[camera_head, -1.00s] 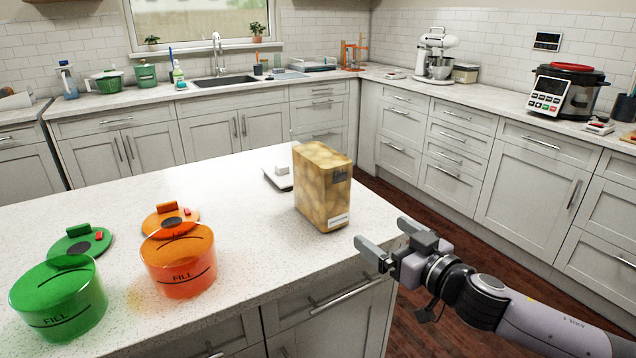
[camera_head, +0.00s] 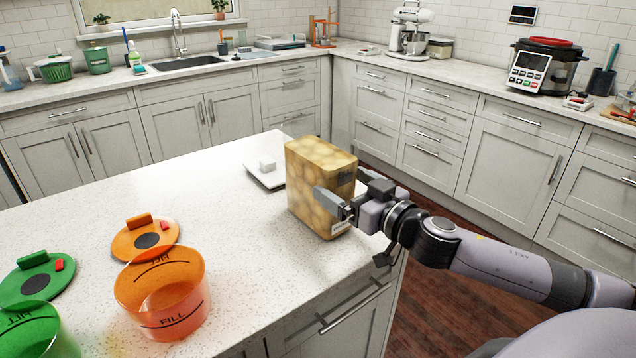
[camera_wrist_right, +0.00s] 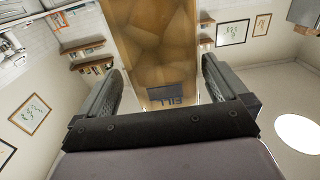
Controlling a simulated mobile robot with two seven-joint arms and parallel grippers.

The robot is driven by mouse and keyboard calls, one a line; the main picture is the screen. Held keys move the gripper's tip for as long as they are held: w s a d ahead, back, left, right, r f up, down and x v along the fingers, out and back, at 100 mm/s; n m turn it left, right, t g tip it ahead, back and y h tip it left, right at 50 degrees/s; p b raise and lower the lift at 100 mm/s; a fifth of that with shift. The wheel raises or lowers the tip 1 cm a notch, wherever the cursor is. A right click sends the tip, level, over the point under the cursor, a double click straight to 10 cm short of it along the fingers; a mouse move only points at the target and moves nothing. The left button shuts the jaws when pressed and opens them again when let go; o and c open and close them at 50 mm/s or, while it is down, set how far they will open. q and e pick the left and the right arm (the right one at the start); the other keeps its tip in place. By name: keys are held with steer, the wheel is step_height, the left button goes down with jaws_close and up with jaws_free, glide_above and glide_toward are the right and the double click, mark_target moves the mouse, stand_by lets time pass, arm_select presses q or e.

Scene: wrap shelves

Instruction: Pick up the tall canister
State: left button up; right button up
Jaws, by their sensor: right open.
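The tall canister (camera_head: 306,177) is a yellow-brown box with a pebble-like pattern, upright on the white island top. My right gripper (camera_head: 342,186) is open at its right side. One finger lies across the canister's near face in the head view, and the other is mostly hidden behind it. In the right wrist view the canister (camera_wrist_right: 160,45) stands between the two open fingers, with a dark label reading FILL low on it. I cannot tell whether either finger touches it. My left gripper is not in view.
An orange pot (camera_head: 163,297) and its lid (camera_head: 120,243) are on the island (camera_head: 235,225) at left, with a green pot (camera_head: 35,335) and green lid (camera_head: 30,290) beside them. The island edge is close to the canister's right.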

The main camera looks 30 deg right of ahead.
steer(key=shift+w+a+p, duration=0.2)
steer(key=shift+w+p, duration=0.15)
steer(key=shift+w, duration=0.55)
steer(key=shift+w+a+p, duration=0.15)
steer(key=shift+w+p, duration=0.2)
steer(key=shift+w, duration=0.5)
steer(key=shift+w+a+f, duration=0.1)
steer(key=shift+w+f, duration=0.05)
steer(key=shift+w, duration=0.8)
steer(key=c, duration=1.2)
steer(key=shift+c, duration=1)
steer(key=shift+r, duration=0.25)
